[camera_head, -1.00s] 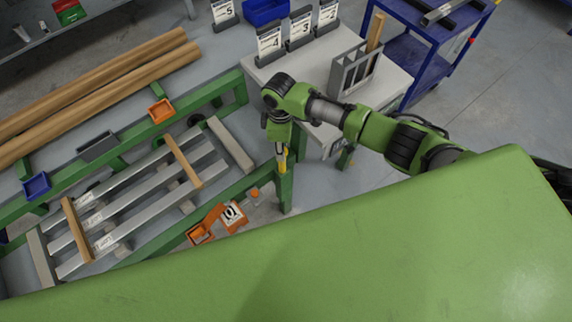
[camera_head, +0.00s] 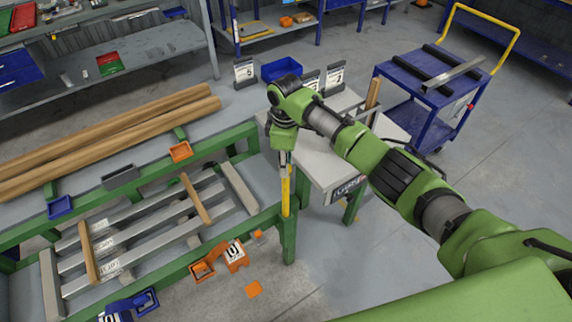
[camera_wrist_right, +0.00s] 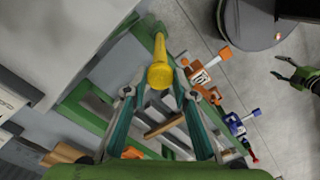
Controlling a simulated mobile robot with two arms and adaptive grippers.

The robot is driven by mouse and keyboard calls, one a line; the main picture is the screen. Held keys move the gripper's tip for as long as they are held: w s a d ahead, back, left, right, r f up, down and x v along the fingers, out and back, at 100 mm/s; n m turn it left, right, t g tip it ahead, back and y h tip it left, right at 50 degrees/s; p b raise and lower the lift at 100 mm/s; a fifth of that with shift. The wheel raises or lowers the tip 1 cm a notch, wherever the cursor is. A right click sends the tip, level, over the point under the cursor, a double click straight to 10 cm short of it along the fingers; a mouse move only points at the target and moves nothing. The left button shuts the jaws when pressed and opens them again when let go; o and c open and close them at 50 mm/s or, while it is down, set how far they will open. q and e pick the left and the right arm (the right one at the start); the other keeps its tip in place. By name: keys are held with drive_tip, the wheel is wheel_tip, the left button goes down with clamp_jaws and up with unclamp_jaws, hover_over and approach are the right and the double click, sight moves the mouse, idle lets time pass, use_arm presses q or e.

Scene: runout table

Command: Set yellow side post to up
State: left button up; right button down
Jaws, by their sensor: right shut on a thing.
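The yellow side post (camera_head: 286,192) stands upright at the right end of the green runout table frame (camera_head: 258,222), with a long yellow length showing above the corner leg. My right gripper (camera_head: 285,160) is above it, pointing down, shut on its upper part. In the right wrist view the post (camera_wrist_right: 160,58) sits between the fingertips of my right gripper (camera_wrist_right: 156,84). My left gripper (camera_wrist_right: 280,68) shows only at the right edge of the wrist view, fingers apart and empty, away from the post.
A grey side table (camera_head: 322,168) with number signs stands close behind my right arm. A blue cart (camera_head: 432,100) stands at back right.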

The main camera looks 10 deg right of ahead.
drive_tip(key=c, duration=1.7)
unclamp_jaws()
use_arm(q)
drive_tip(key=shift+s, duration=0.6)
use_arm(e)
wheel_tip(320, 180, up, 12)
drive_tip(key=shift+a+f, duration=0.1)
